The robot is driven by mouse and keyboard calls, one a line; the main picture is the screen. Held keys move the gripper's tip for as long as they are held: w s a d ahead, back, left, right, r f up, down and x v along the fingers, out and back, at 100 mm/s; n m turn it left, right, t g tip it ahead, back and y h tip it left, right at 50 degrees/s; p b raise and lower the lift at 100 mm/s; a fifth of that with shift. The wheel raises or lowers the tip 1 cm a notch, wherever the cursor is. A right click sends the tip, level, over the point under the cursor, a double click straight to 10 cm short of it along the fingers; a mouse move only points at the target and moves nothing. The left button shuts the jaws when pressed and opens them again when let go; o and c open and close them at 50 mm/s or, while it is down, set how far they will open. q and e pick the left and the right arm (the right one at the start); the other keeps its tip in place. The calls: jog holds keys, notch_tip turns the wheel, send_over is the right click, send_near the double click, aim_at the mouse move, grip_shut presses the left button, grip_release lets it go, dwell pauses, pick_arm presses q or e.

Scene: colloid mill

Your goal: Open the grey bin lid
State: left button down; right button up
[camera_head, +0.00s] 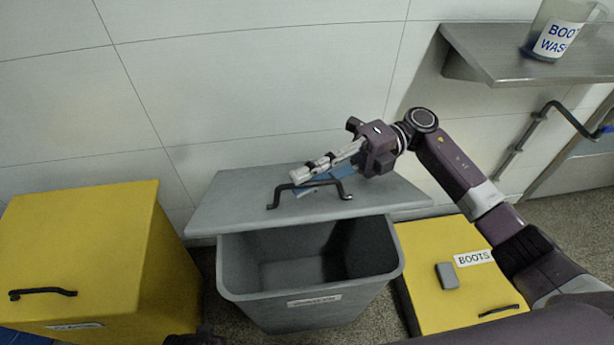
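The grey bin (312,301) stands in the middle of the head view, with a white label on its front. Its flat grey lid (240,213) is raised and set back, so the empty-looking inside of the bin shows. A dark handle (272,197) stands up on the lid. My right gripper (308,173) reaches in from the right, above the lid and at the handle. Its fingers overlap the handle in the picture; whether they touch or grip it is unclear. Of my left arm, at most a dark piece shows at the bottom edge; its gripper cannot be made out.
A yellow bin (85,240) with a black handle stands at the left. A low yellow box (440,240) marked BOOTS is at the right, with a small grey block (447,276) on it. A metal shelf (500,50) holds a container (560,30). The tiled wall is close behind.

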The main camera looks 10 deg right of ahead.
jog(key=shift+w+d, duration=0.1)
jog(key=v, duration=1)
jog(key=shift+v, duration=0.9)
jog(key=shift+f, duration=0.1)
